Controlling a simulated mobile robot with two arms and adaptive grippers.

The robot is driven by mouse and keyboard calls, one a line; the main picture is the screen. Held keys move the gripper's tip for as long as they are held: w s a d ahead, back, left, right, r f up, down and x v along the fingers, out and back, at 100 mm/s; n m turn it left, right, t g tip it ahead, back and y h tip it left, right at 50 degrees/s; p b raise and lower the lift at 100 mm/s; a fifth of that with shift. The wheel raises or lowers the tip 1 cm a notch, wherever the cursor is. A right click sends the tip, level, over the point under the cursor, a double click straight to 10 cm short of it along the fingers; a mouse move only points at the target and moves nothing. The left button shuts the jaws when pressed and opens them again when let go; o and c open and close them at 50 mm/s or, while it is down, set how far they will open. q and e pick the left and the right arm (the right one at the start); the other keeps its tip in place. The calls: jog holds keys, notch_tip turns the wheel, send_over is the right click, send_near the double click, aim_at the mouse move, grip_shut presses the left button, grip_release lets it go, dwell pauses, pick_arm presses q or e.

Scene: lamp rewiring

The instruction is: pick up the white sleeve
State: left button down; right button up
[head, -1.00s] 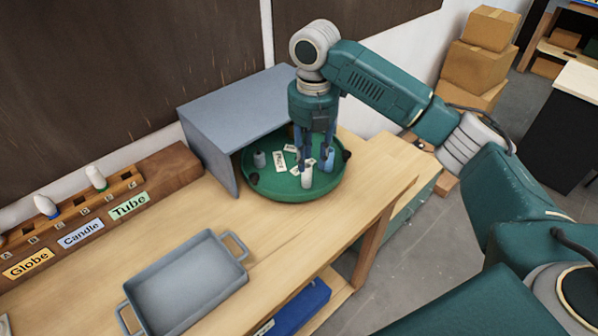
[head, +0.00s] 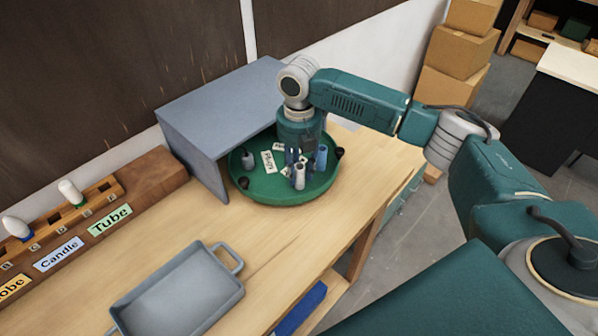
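The white sleeve (head: 299,178) is a small pale cylinder standing upright near the front of the green round tray (head: 270,194). A blue sleeve (head: 321,157) stands just right of the gripper. A grey sleeve (head: 248,160) stands at the tray's left. My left gripper is not in view.
A grey shelf-like cover (head: 215,100) stands behind and left of the tray, close to the arm. White label cards (head: 268,162) and dark knobs (head: 339,153) are on the tray. A grey handled pan (head: 185,290) and a wooden bulb rack (head: 145,190) are at left. Bare bench lies between.

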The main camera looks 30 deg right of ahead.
jog(key=shift+s+f, duration=0.1)
jog(key=shift+f, duration=0.4)
jog(key=shift+d+f, duration=0.1)
jog(key=shift+f, duration=0.35)
jog(key=shift+c, duration=0.2)
jog(key=c, duration=0.5)
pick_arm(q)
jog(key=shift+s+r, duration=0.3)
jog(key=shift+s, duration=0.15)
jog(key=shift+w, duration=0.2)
